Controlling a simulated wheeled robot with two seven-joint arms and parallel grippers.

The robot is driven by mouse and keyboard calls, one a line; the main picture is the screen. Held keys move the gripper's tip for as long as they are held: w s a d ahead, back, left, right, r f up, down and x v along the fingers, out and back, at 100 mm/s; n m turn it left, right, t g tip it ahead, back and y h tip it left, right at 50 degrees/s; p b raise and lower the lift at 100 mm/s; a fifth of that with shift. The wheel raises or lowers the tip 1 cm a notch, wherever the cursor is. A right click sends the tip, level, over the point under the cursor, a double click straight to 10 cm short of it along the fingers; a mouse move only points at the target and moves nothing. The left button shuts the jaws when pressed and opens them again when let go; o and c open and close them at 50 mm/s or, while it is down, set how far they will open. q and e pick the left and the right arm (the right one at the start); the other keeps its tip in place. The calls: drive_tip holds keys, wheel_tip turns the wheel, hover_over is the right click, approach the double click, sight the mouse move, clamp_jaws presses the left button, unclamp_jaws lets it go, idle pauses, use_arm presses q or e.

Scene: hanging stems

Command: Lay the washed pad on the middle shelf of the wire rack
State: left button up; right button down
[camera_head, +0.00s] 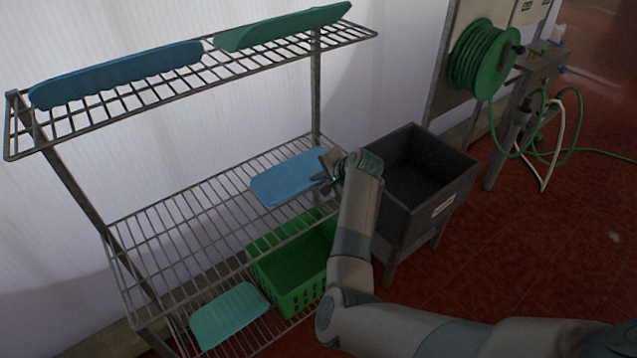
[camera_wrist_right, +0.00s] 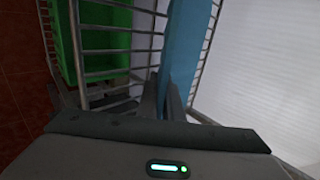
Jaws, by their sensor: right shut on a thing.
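A light blue pad (camera_head: 288,177) is over the right part of the wire rack's middle shelf (camera_head: 170,235), lying roughly flat. My right gripper (camera_head: 328,173) is shut on the pad's right end, at the shelf's right end. In the right wrist view the pad (camera_wrist_right: 181,45) shows nearly edge-on between my right gripper's fingers (camera_wrist_right: 168,98), with shelf wires beside it. I cannot tell whether the pad touches the wires. My left gripper is not in view.
The top shelf holds a blue pad (camera_head: 115,74) and a green pad (camera_head: 283,27). Below are a teal pad (camera_head: 229,314) and a green basket (camera_head: 297,268). A dark sink (camera_head: 436,187) stands right of the rack. The middle shelf's left part is bare.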

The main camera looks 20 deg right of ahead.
drive_tip(key=shift+f, duration=0.95)
drive_tip(key=shift+f, duration=0.1)
drive_tip(key=c, duration=2.2)
unclamp_jaws()
